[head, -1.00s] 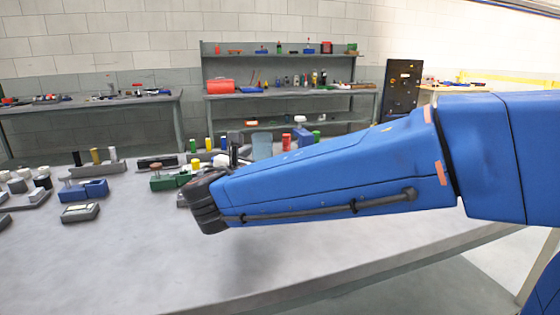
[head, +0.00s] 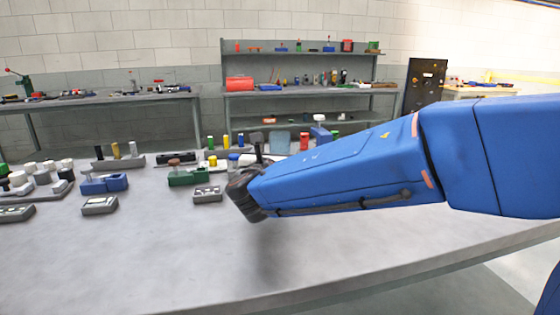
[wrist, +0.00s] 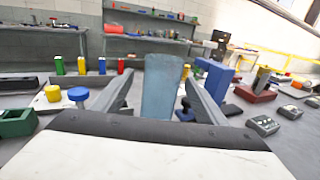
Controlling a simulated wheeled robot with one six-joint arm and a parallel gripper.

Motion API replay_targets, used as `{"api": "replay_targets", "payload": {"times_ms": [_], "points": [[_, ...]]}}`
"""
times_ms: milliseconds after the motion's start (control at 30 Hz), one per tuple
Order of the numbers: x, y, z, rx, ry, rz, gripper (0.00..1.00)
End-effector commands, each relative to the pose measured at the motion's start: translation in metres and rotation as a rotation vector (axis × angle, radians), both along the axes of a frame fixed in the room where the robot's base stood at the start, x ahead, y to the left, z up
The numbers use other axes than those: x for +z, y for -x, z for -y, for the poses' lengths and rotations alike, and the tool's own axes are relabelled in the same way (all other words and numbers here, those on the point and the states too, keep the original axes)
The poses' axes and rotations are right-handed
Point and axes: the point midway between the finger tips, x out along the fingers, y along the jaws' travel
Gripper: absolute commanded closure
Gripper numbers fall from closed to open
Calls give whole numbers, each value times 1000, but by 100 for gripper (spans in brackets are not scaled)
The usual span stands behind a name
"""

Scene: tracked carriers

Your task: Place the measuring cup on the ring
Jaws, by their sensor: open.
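A translucent pale-blue cup (wrist: 162,88), seemingly the measuring cup, stands upright in the wrist view. It lies in line with the gap between the fingers of my gripper (wrist: 160,78), which is open. I cannot tell whether the fingers reach around the cup or touch it. In the head view the cup (head: 279,143) shows just behind my arm, among the things at the back of the table. My arm hides the gripper's fingers there. I cannot make out the ring in either view.
Yellow and blue knobs (wrist: 78,94) and a green block (wrist: 16,122) are at left. Grey meters (head: 100,205) sit on the table (head: 180,250), whose front is clear.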

Motion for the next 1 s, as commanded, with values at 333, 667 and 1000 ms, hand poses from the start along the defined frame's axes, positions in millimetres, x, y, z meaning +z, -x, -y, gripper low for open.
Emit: {"api": "replay_targets", "payload": {"times_ms": [333,667,1000], "points": [[0,-23,3,0,0,0,33],[-4,-62,11,-1,1,0,33],[-3,-71,12,1,0,0,38]]}}
